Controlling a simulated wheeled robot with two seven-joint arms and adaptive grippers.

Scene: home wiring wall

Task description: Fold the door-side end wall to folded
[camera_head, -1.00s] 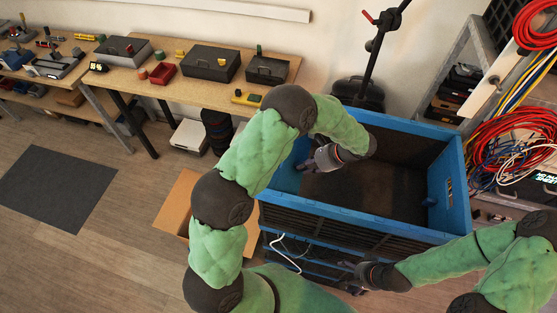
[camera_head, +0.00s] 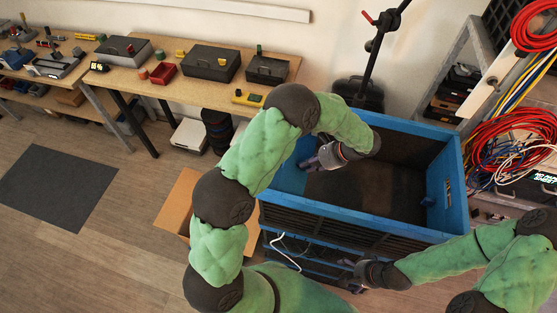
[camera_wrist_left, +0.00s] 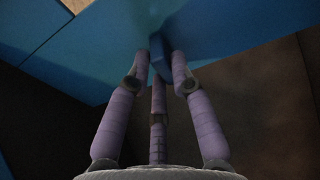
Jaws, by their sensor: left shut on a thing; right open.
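A large blue crate (camera_head: 403,236) with open top and dark inside stands at the centre right. Its left end wall (camera_head: 289,178) is upright, partly hidden by my left arm; its right end wall (camera_head: 441,182) is upright too. My left gripper (camera_head: 308,163) reaches into the crate at the left end wall. In the left wrist view its fingers are closed around a small blue handle (camera_wrist_left: 160,58) on the blue wall's inner face (camera_wrist_left: 105,50). My right gripper (camera_head: 347,272) is open and empty, low in front of the crate.
A wooden workbench (camera_head: 172,90) with boxes stands behind left. A cardboard box (camera_head: 178,206) lies on the floor left of the crate. A shelf with coiled red cables (camera_head: 515,135) is close on the right. A stand with a pole (camera_head: 372,58) is behind the crate.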

